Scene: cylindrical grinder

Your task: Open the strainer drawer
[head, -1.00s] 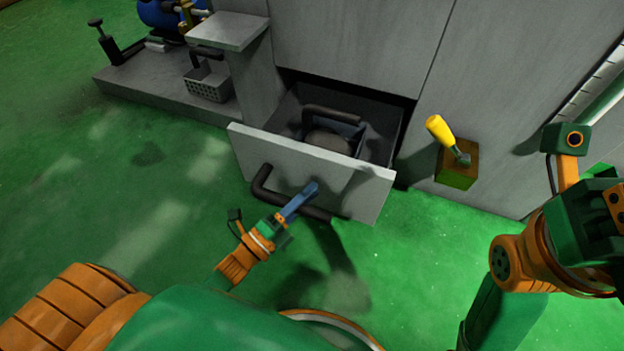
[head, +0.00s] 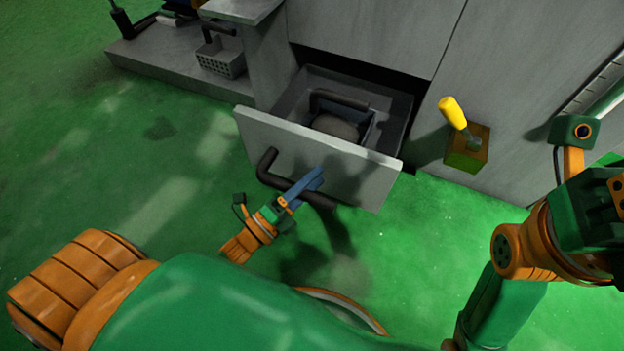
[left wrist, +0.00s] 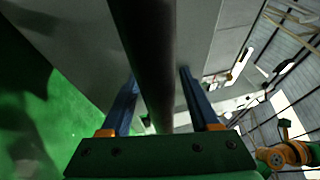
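The strainer drawer (head: 355,178) is a grey drawer pulled well out of the machine's lower front, its inside visible from above. A dark bar handle (head: 267,166) runs across its front; the bar also fills the middle of the left wrist view (left wrist: 155,60). My left gripper (head: 312,180) is at the handle. In the left wrist view its two blue fingers (left wrist: 158,85) stand on either side of the bar, with gaps visible, so it is open around the bar. My right arm shows at the right edge of the head view, but its gripper is not visible.
A strainer box with a dark handle (head: 340,101) sits inside the drawer. A yellow-handled lever (head: 455,112) stands on a block right of the drawer. A perforated grey basket (head: 221,64) rests on a ledge at upper left. The green floor before the drawer is clear.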

